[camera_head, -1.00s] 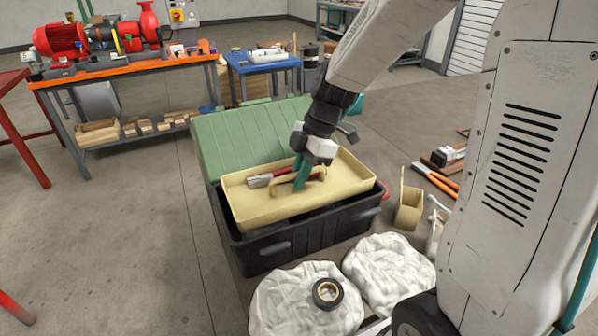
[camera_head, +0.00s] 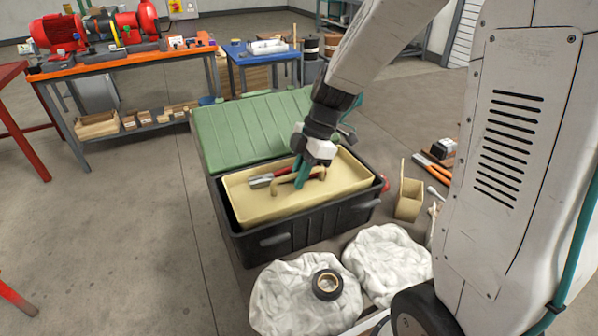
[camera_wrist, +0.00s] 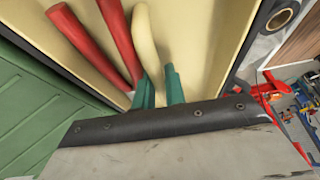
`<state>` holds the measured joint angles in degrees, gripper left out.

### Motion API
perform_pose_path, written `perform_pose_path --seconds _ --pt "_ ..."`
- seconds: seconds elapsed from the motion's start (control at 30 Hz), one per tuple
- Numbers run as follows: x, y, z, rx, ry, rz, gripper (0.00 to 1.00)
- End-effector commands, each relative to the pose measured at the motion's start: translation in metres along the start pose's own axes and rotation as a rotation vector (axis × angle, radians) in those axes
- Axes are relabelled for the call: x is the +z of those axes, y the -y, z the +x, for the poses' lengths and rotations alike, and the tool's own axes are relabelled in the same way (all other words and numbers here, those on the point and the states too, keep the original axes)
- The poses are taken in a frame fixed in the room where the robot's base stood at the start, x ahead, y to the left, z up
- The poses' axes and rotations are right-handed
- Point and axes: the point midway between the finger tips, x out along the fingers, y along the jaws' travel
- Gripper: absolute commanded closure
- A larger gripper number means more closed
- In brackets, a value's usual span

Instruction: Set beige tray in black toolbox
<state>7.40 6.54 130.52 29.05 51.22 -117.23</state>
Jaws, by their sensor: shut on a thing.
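The beige tray (camera_head: 268,206) sits inside the opening of the black toolbox (camera_head: 300,235), with its rim close to the box rim. It looks slightly tilted, and I cannot tell whether it rests on the box. My gripper (camera_head: 299,180) is shut on the tray's beige handle, which also shows in the wrist view (camera_wrist: 148,45). The teal fingertips (camera_wrist: 160,88) are at the handle's near end. A red-handled tool (camera_head: 262,180) lies in the tray beside the handle. The toolbox's green lid (camera_head: 250,128) is open behind it.
White crumpled bags (camera_head: 290,300) lie in front of the toolbox, one with a black tape roll (camera_head: 327,285) on it. A small beige box (camera_head: 408,200) and orange-handled tools (camera_head: 430,168) are to the right. An orange-topped bench (camera_head: 120,66) stands behind left.

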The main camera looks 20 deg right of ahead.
Motion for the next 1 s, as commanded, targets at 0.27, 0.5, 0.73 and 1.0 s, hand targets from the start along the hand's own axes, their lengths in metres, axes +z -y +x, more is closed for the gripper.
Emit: perform_pose_path --seconds 0.27,0.5,0.73,1.0 --pt "0.003 0.0 0.006 0.001 0.0 0.001 1.0" --pt "0.005 -0.001 0.011 0.001 0.0 0.001 1.0" --pt "0.007 -0.001 0.016 0.001 0.0 0.0 1.0" --pt "0.009 -0.001 0.022 0.001 0.0 0.0 1.0"
